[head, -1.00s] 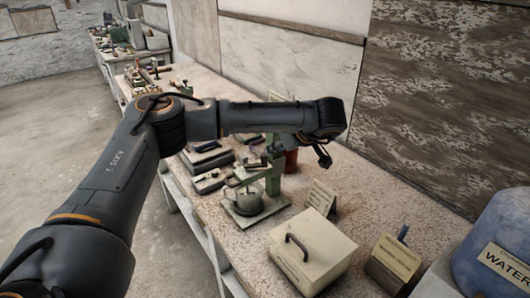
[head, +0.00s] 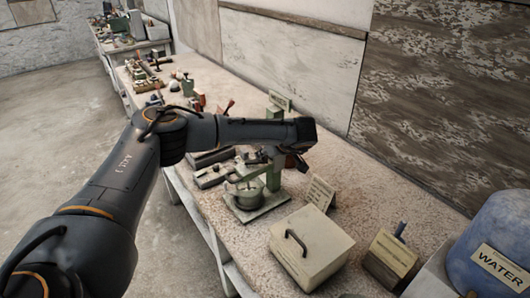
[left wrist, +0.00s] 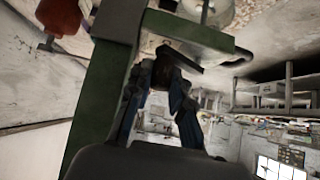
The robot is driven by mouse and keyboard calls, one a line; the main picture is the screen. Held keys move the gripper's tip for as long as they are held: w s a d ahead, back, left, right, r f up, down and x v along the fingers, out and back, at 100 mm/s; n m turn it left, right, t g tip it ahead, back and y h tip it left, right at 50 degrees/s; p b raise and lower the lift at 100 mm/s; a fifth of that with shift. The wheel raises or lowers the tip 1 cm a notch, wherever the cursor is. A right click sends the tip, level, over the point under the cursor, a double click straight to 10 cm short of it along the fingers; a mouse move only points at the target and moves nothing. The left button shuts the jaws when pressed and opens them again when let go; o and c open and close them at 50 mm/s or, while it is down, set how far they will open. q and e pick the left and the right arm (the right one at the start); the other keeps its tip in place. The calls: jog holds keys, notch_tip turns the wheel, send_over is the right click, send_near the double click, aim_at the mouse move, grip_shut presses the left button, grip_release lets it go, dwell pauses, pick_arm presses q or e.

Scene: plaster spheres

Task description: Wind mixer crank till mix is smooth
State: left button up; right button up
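The mixer is a green stand (head: 273,172) on a flat base, with a metal pot (head: 248,196) on its left side. In the left wrist view its green frame (left wrist: 92,105) fills the left and reaches across the top. My left gripper (head: 292,163) is at the stand's upper right side, partly hidden by my wrist. In the left wrist view the left gripper's fingers (left wrist: 160,75) are apart, their tips beside a dark handle-like part (left wrist: 180,58). Whether they grip it is unclear. The mix inside the pot is hidden. My right gripper is not in view.
A cream box with a handle (head: 311,249) stands in front of the mixer. A small sign card (head: 320,193), a labelled block (head: 391,257) and a blue water container (head: 497,240) are to the right. Tools crowd the bench behind.

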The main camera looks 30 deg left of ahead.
pick_arm(q)
grip_shut()
jog(key=shift+w+a+f+n+g+b, duration=0.1)
jog(key=shift+w+f+n+g+b, duration=0.15)
jog(key=shift+b, duration=0.2)
jog(key=shift+a+r+n+g, duration=0.15)
jog(key=shift+r+n+g, duration=0.15)
jog(key=shift+n, duration=0.25)
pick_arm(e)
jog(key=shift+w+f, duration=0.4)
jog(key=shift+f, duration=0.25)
pick_arm(q)
jog(key=shift+o, duration=2.2)
grip_release()
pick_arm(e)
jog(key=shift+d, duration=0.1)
